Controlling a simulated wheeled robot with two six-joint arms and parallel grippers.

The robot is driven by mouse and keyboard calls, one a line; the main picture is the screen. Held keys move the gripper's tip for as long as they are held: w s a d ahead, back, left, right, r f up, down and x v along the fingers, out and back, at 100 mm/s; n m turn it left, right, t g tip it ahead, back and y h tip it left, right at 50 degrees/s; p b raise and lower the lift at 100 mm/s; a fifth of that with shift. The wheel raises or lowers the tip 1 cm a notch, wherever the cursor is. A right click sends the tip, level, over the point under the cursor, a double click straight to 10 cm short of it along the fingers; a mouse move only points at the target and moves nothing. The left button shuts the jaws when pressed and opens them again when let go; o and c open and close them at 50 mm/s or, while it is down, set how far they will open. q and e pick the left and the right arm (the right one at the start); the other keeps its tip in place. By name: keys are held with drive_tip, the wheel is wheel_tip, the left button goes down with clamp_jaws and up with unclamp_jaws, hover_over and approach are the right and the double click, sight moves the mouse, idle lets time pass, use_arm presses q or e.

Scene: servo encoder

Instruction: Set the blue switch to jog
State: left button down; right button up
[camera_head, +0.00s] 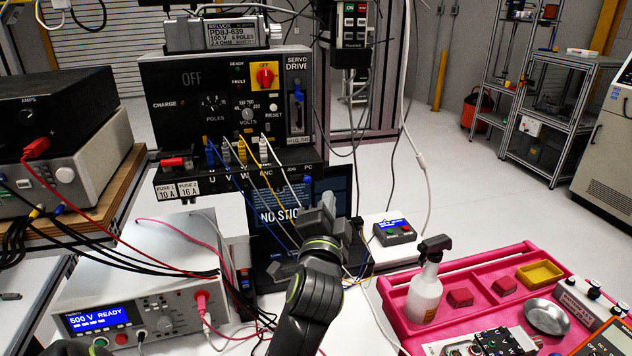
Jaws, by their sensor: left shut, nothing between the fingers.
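The black servo drive (165,82) stands upright, its panel facing me. A blue switch lever (298,93) sits in a vertical slot at the panel's right side, under the words SERVO DRIVE. Its position lettering is too small to read. My left gripper (327,202) is shut and empty, below and right of the lever and apart from it in the picture. It hides part of a dark screen (265,216) behind it. My right gripper is not in view.
Cables hang from the drive's lower ledge (235,172) near my left gripper. A hanging control box (355,32) is at the upper right of the drive. A pink tray (455,268) with a spray bottle (424,290) stands right; a white power unit (150,275) stands left.

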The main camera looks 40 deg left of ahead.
sight(307, 178)
use_arm(q)
drive_tip(key=w+a+p, duration=0.2)
drive_tip(key=w+a, duration=0.1)
drive_tip(key=w+a+p, duration=0.2)
drive_tip(key=w+a, duration=0.1)
drive_tip(key=w, duration=0.1)
drive_tip(key=shift+a+r, duration=0.1)
drive_tip(key=shift+a, duration=0.15)
drive_tip(key=shift+s+a+f, duration=0.2)
drive_tip(key=shift+s+a, duration=0.15)
drive_tip(key=shift+s, duration=0.05)
drive_tip(key=shift+f, duration=0.1)
drive_tip(key=shift+w, duration=0.1)
